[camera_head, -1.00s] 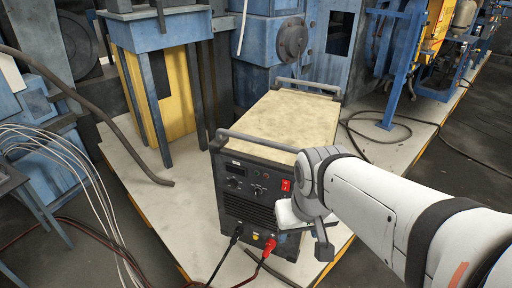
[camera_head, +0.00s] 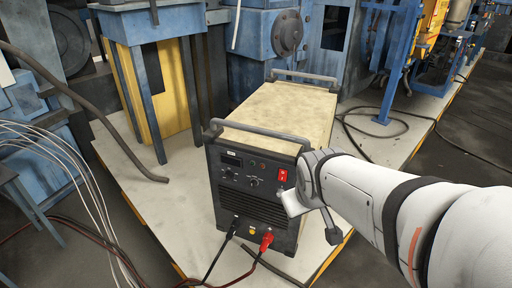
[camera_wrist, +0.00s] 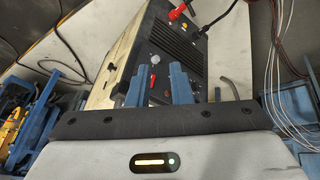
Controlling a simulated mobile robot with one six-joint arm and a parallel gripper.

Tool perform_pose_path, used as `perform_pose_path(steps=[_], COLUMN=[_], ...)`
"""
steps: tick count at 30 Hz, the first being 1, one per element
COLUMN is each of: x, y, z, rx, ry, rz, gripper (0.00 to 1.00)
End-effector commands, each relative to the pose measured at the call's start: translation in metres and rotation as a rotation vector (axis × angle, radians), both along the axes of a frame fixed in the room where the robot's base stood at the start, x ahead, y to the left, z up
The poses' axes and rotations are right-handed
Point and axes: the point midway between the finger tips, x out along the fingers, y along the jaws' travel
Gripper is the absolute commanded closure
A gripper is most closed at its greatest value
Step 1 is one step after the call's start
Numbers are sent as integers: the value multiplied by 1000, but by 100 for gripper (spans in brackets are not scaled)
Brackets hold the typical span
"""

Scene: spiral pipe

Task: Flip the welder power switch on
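The welder (camera_head: 262,115) is a dark box with a tan top, standing on the pale platform. Its red power switch (camera_head: 282,176) sits at the upper right of the front panel; whether it is on or off is too small to tell. My gripper (camera_wrist: 157,72) shows two blue fingers in the wrist view, apart with a gap between them. A red piece, apparently the switch (camera_wrist: 153,80), shows in that gap. In the head view my wrist is just right of the front panel, and the fingertips cannot be made out. Contact with the switch cannot be judged.
Knobs (camera_head: 253,182) sit left of the switch. A red plug (camera_head: 266,240) and a black plug (camera_head: 236,222) with cables leave the panel's bottom. A grey handle (camera_head: 262,136) spans the top front edge. Thin white cables (camera_head: 75,165) hang at the left.

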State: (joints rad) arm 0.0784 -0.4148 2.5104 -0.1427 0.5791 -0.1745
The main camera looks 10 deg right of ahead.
Motion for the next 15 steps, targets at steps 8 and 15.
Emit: perform_pose_path(steps=[8,15], x=[62,102], y=[-38,-53], z=[-69,-108], rx=[-260,-488], ry=[-247,-443], rz=[250,487], gripper=[100,100])
